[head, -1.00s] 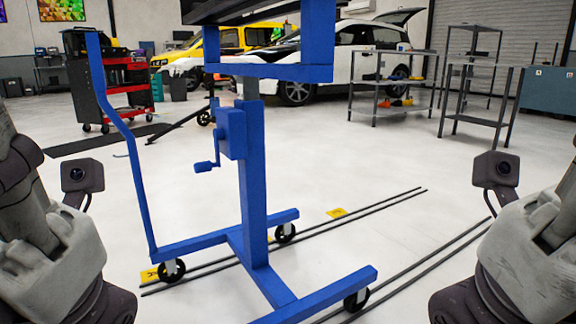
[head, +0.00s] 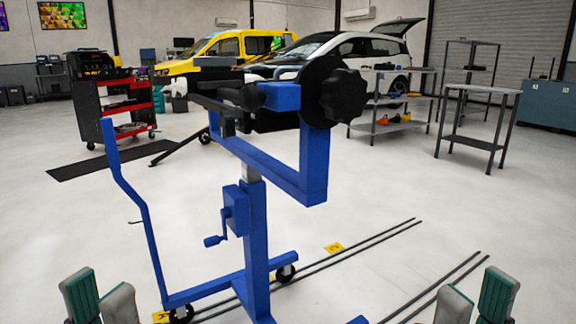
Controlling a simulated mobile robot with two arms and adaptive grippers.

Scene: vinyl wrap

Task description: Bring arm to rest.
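My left gripper (head: 101,296) is at the bottom left of the head view, fingertips up. My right gripper (head: 476,298) is at the bottom right, also fingertips up. Each has grey fingers with green pads. The pad of each outer finger shows past the inner finger, so both look open, with nothing seen between the fingers. The rest of both arms is out of view. A blue wheeled stand (head: 257,240) with a side crank and a large black knob (head: 343,95) stands between the grippers and apart from them.
Dark rails (head: 345,252) and yellow floor markers (head: 333,248) lie around the stand. A red tool cart (head: 127,112), metal shelves (head: 470,140), a yellow car (head: 225,46) and a white car (head: 365,45) are farther back. Pale floor is open on both sides.

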